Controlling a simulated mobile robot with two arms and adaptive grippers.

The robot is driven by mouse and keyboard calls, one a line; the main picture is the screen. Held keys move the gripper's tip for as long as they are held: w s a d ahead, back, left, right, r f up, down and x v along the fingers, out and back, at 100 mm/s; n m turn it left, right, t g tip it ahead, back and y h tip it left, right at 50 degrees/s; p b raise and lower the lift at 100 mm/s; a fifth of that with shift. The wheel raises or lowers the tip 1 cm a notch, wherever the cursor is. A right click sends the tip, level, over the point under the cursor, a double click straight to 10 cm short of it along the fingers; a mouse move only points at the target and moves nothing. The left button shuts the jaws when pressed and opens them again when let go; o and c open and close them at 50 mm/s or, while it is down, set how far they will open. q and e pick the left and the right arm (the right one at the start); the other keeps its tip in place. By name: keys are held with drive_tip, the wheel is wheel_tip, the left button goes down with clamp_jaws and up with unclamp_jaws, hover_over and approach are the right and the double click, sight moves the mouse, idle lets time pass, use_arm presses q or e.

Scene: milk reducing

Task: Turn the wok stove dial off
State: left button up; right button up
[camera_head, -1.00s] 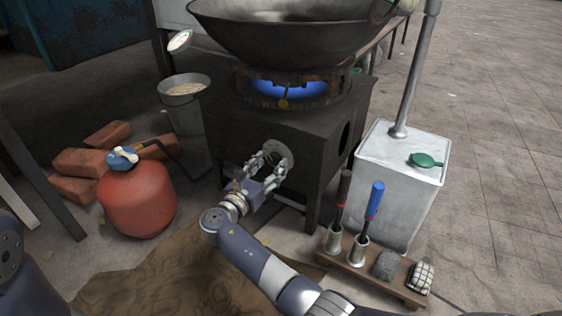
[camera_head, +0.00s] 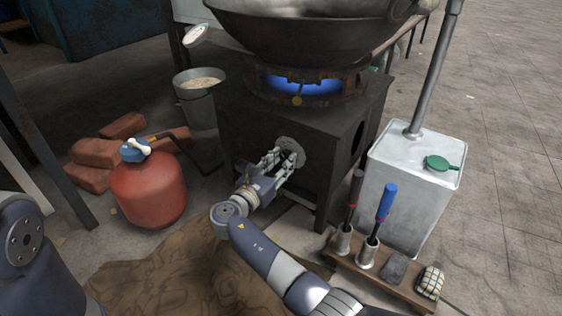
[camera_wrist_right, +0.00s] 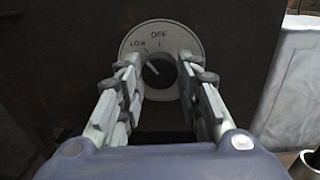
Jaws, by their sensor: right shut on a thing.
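The wok stove (camera_head: 300,140) is a dark metal box with a blue flame (camera_head: 300,86) burning under the wok (camera_head: 310,35). Its dial (camera_wrist_right: 158,72) is a dark knob on a pale round plate marked LOW and OFF. The knob's white pointer line tilts to the upper left, toward LOW, not straight up at OFF. My right gripper (camera_head: 282,161) is at the stove's front face, shut on the dial, one finger on each side; it also shows in the right wrist view (camera_wrist_right: 160,78). My left gripper is out of view.
A red gas bottle (camera_head: 148,188) and bricks (camera_head: 95,160) are at the left. A bucket (camera_head: 200,100) stands beside the stove. A metal canister (camera_head: 410,185) and a wooden rack (camera_head: 385,278) with tools are at the right. A brown cloth (camera_head: 180,275) lies in front.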

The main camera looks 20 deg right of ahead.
drive_tip(key=shift+m, duration=0.3)
drive_tip(key=m, duration=0.2)
drive_tip(key=shift+m+p, duration=0.4)
drive_tip(key=m, duration=0.4)
drive_tip(key=shift+f+b, duration=0.1)
drive_tip(key=shift+b, duration=0.2)
drive_tip(key=shift+m+h, duration=0.3)
drive_tip(key=o, duration=1.1)
wheel_tip(320, 180, up, 10)
